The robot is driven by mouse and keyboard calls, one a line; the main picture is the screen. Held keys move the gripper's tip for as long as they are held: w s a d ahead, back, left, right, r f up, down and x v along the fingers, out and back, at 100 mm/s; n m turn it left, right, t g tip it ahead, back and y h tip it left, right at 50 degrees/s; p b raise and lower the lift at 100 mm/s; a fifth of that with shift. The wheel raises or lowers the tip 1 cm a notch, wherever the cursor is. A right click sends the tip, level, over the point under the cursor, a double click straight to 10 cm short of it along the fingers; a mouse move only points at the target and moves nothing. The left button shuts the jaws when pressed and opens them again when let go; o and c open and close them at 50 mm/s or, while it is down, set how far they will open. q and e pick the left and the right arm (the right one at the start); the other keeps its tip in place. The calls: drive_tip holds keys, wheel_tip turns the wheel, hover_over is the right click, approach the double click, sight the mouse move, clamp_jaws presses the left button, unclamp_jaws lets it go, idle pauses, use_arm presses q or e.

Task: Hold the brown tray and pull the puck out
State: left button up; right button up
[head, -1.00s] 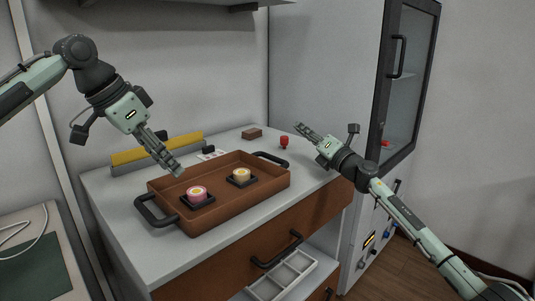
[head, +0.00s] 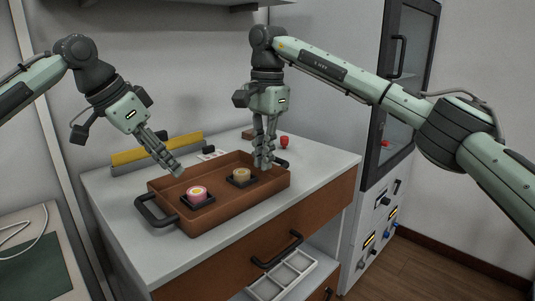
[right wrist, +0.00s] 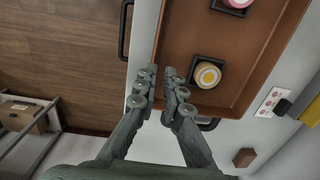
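The brown tray (head: 240,207) lies on the counter, with black handles at its left and right ends. A pink puck (head: 197,191) and a tan-yellow puck (head: 241,174) sit in black square holders inside it. The yellow puck also shows in the right wrist view (right wrist: 208,75). My left gripper (head: 175,168) hangs above the tray's back left side, clear of the pink puck; its finger gap is unclear. My right gripper (head: 264,165) points down over the tray's right end, beside the yellow puck. Its fingers are slightly apart with nothing between them.
A yellow-and-grey bar (head: 155,152) lies behind the tray. A small red object (head: 284,142) and a brown block (head: 248,134) are at the back right. A drawer handle (head: 277,249) projects below the counter. The counter right of the tray is clear.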

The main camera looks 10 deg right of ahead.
sight(268, 183)
drive_tip(key=shift+s+d+r+h, duration=0.1)
drive_tip(key=shift+s+d+h, duration=0.05)
drive_tip(key=shift+d+h, duration=0.2)
drive_tip(key=shift+d+f, duration=0.15)
drive_tip(key=shift+f, duration=0.15)
wheel_tip(268, 183, down, 7)
clamp_jaws()
drive_tip(key=shift+r, duration=0.1)
idle(1.2)
